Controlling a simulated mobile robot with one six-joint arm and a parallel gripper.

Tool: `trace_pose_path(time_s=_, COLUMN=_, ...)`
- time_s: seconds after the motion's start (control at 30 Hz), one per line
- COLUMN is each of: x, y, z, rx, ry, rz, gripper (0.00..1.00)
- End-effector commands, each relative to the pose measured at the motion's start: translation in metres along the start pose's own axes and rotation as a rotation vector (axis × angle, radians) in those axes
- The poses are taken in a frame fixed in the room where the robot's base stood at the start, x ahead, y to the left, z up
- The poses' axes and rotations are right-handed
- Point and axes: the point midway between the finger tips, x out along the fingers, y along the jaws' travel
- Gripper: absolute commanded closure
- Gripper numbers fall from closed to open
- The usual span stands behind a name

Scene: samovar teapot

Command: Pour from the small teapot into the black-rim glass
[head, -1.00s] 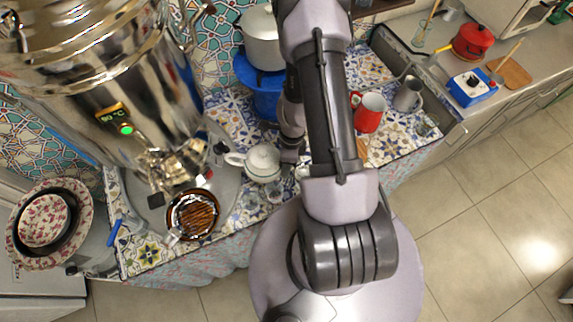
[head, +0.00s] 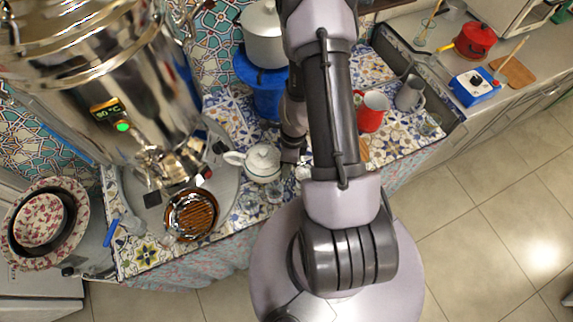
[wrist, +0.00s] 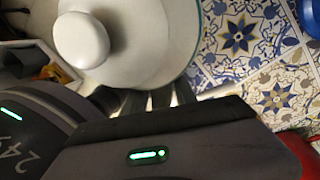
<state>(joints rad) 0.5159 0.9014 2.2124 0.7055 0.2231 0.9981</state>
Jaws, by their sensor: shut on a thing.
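The small white teapot (head: 262,163) with a thin green band is at the middle of the tiled counter, roughly upright, its spout pointing left toward the samovar. My gripper (head: 291,160) is at its right side and shut on it, with the arm partly covering the hold. In the wrist view, the teapot's lid and round knob (wrist: 80,40) fill the upper left, and my gripper's fingers (wrist: 150,100) meet its side. Small clear glasses stand just in front of the teapot, one at the left (head: 249,203) and one nearer (head: 274,190). I cannot make out a black rim on either.
A large steel samovar (head: 100,80) stands close at the left, above a round brown grille (head: 191,214). A red mug (head: 372,111) and a grey mug (head: 410,94) stand at the right. A pot (head: 264,38) on a blue base (head: 262,90) is behind.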

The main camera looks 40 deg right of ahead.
Motion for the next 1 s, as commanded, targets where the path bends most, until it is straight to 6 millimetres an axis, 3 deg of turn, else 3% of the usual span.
trace_pose_path(time_s=1.0, x=0.0058, y=-0.0006, z=0.0005, rx=-0.003, ry=-0.025, rz=0.000, gripper=1.00)
